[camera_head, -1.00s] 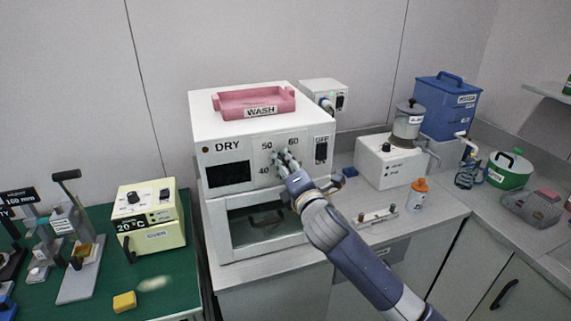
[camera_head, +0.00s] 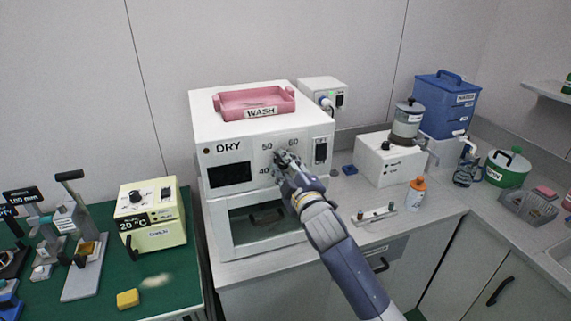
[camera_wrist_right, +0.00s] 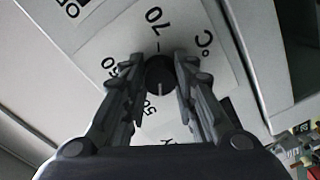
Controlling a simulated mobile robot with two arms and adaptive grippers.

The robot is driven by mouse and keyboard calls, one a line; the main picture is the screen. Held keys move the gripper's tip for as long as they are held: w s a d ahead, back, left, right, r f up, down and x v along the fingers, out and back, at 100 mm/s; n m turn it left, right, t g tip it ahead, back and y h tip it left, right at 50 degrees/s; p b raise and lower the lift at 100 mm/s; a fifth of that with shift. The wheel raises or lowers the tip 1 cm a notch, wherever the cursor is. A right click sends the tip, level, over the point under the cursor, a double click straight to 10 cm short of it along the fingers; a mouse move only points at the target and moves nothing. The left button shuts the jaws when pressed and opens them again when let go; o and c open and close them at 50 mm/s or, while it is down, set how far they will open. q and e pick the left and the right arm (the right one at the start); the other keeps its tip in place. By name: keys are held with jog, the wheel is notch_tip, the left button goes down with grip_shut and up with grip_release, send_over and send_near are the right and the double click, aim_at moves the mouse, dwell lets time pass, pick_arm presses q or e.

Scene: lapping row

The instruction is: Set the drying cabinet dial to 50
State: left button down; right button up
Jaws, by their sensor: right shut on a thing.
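The drying cabinet (camera_head: 262,98) is a white box marked DRY, with a dial on its front face. The labels 40, 50 and 60 show around the dial in the head view. My right gripper (camera_head: 283,158) covers the knob there. In the right wrist view my right gripper (camera_wrist_right: 160,85) has its two fingers on either side of the black dial knob (camera_wrist_right: 160,71) and is shut on it. A white pointer line on the knob points down in that view, roughly toward a label that reads as 50. Exact alignment cannot be told. My left gripper is out of view.
A pink WASH tray (camera_head: 236,107) lies on top of the cabinet. A switch panel (camera_head: 320,151) is right of the dial. A yellow oven box (camera_head: 150,235) stands on the green mat at left. A white unit with a jar (camera_head: 385,165) stands at right.

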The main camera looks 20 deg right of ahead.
jog(key=shift+m, duration=1.4)
jog(key=shift+f+m+p, duration=0.1)
jog(key=shift+m+p, duration=0.2)
jog(key=o, duration=1)
jog(key=shift+o, duration=0.2)
jog(key=shift+s, duration=0.15)
jog(key=s, duration=1.1)
jog(key=shift+s+d, duration=0.25)
jog(key=shift+s, duration=0.1)
